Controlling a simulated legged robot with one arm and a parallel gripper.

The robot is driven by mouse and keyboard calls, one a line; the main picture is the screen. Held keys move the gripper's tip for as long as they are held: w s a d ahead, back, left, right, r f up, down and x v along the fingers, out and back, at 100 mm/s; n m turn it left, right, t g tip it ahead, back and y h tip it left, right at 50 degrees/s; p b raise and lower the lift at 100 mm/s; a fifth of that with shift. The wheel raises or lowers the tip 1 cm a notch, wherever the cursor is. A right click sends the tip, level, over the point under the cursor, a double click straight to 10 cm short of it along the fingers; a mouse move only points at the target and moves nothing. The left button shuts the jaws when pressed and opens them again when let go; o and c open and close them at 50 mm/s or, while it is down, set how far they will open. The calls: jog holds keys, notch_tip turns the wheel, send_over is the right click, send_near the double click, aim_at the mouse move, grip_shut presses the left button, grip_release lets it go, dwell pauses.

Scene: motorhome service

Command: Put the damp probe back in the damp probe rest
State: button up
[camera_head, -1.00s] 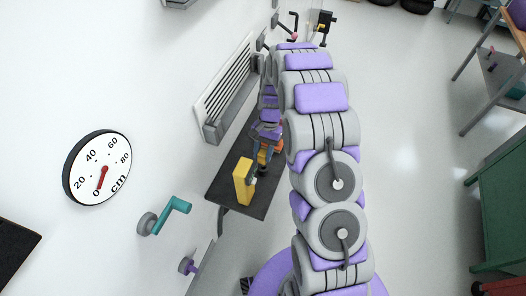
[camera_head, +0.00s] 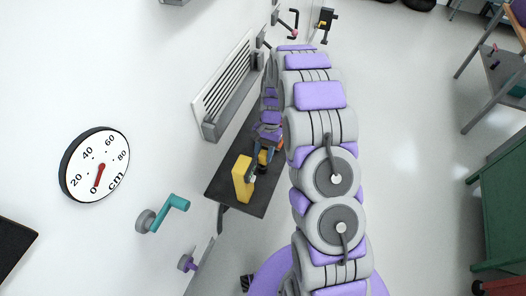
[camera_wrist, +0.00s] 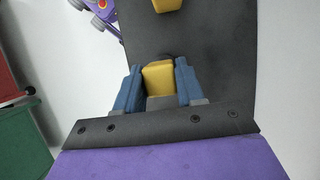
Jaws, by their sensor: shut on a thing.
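My gripper (camera_wrist: 157,88) is shut on a yellow block-like piece, which I take to be the damp probe (camera_wrist: 159,77). Its blue fingers press on both sides of it, over a dark shelf (camera_wrist: 205,50). In the head view my gripper (camera_head: 264,158) is small and partly hidden by my arm, low over the same shelf. A taller yellow block (camera_head: 243,180) stands upright on the shelf just left of it, and a yellow piece (camera_wrist: 167,4) shows at the wrist view's top edge. I cannot tell which thing is the damp probe rest, or whether the probe touches the shelf.
A louvred grey vent (camera_head: 225,90) is on the wall behind the shelf. A round cm gauge (camera_head: 95,165), a teal crank (camera_head: 172,208) and a purple knob (camera_head: 187,263) are on the wall nearer me. A green cabinet (camera_head: 503,205) stands right, with open floor between.

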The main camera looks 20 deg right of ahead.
jog(key=shift+f, duration=1.15)
jog(key=o, duration=1.2)
jog(key=v, duration=1.7)
jog(key=shift+w+r+p, duration=0.1)
jog(key=shift+p, duration=0.25)
